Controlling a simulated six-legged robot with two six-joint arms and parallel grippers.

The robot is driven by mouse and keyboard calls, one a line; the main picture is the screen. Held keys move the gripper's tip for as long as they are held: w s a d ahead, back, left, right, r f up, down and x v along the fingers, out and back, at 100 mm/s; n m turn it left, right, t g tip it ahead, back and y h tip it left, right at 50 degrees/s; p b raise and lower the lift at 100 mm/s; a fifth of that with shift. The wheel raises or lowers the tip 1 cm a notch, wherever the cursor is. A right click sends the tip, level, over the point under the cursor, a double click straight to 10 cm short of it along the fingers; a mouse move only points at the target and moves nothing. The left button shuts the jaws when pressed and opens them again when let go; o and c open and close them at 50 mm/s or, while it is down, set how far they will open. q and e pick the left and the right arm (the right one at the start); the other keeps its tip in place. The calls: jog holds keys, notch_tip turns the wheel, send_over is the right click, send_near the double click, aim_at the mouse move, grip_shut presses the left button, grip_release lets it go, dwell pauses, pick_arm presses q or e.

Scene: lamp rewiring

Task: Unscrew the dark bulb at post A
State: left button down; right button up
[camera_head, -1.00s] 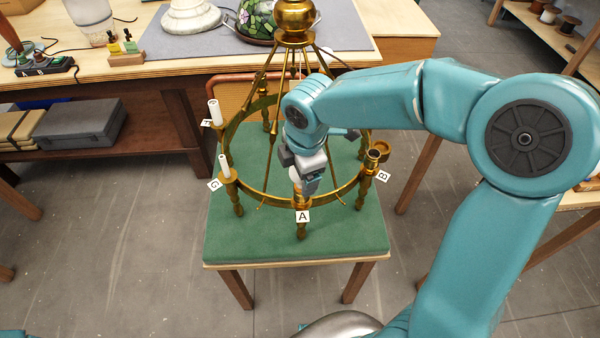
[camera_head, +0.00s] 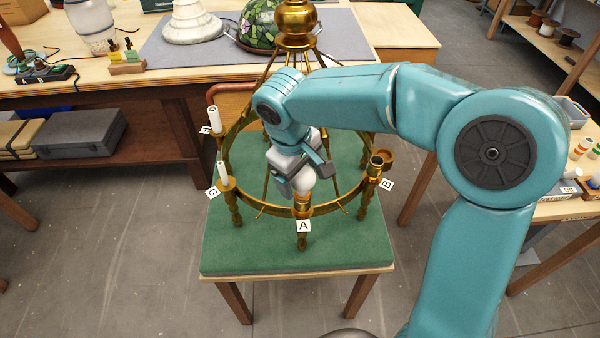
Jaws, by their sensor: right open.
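A pale round bulb (camera_head: 305,181) sits on top of brass post A (camera_head: 302,209), at the near side of the chandelier ring. The label A (camera_head: 303,226) hangs below it. My right gripper (camera_head: 294,184) is open, right behind and to the left of the bulb, with its jaws at bulb height. One jaw is partly hidden, and I cannot tell whether it touches the bulb. My left gripper is not in view.
The brass chandelier stands on a green-topped stool (camera_head: 300,258). White candle sleeves stand at post G (camera_head: 223,174) and the post behind it. Post B (camera_head: 377,162) has an open socket. A workbench (camera_head: 165,75) with a lamp base and shade is behind.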

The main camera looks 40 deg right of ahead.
jog(key=c, duration=1)
jog(key=n, duration=0.3)
jog(key=n+p, duration=0.1)
jog(key=n, duration=0.1)
jog(key=shift+s+a+r+n+t+y, duration=0.1)
jog(key=shift+s+n+t+y, duration=0.05)
jog(key=shift+n+t+y, duration=0.25)
jog(key=shift+n+p, duration=0.3)
jog(key=shift+n, duration=0.9)
jog(key=n+p, duration=0.2)
jog(key=n, duration=0.1)
jog(key=n+y+p, duration=0.1)
jog(key=n, duration=0.1)
jog(key=shift+s+r+t, duration=0.15)
jog(key=shift+s+t, duration=0.1)
jog(key=shift+t, duration=0.05)
jog(key=n+p, duration=0.1)
jog(key=n, duration=0.1)
jog(key=shift+n+y, duration=0.3)
jog(key=shift+f, duration=0.3)
